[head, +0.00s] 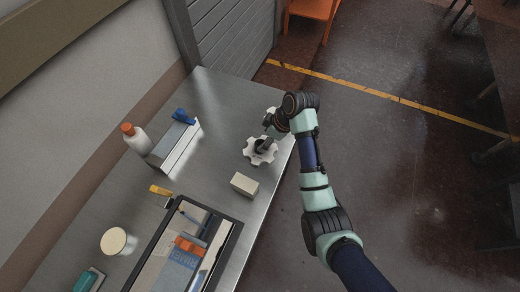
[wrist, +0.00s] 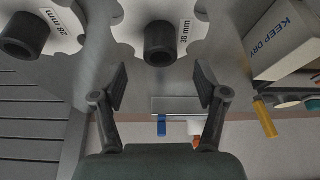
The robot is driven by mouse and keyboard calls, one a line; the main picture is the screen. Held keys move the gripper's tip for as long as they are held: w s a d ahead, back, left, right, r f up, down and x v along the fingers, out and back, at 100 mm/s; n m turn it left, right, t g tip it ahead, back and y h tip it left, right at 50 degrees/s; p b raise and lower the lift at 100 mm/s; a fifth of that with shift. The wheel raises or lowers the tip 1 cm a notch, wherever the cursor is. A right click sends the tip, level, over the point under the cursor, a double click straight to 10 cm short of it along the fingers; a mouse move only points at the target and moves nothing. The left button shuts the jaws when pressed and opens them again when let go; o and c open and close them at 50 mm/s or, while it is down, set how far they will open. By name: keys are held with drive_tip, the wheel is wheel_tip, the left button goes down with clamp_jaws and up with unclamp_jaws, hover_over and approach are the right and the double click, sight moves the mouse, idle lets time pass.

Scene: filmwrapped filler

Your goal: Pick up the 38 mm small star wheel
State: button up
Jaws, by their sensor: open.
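The 38 mm star wheel (wrist: 160,42) is a pale notched disc with a dark round hub and a printed "38 mm" label, at the top middle of the wrist view. In the head view it lies on the metal table (head: 225,100) near the right edge (head: 256,157). My gripper (wrist: 161,82) is open and empty, its two fingers apart on either side of the hub's line. In the head view my gripper (head: 266,134) is over the wheel and hides part of it. I cannot tell its exact height above the wheel.
A second star wheel (wrist: 22,38) lies close beside it, mostly hidden by my arm in the head view. A white "KEEP DRY" box (head: 244,184) stands on the other side.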

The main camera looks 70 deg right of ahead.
sight(260, 144)
drive_tip(key=b+x, duration=0.1)
drive_tip(key=x, duration=0.4)
drive_tip(key=shift+b, duration=0.4)
drive_tip(key=shift+r, duration=0.1)
clamp_jaws()
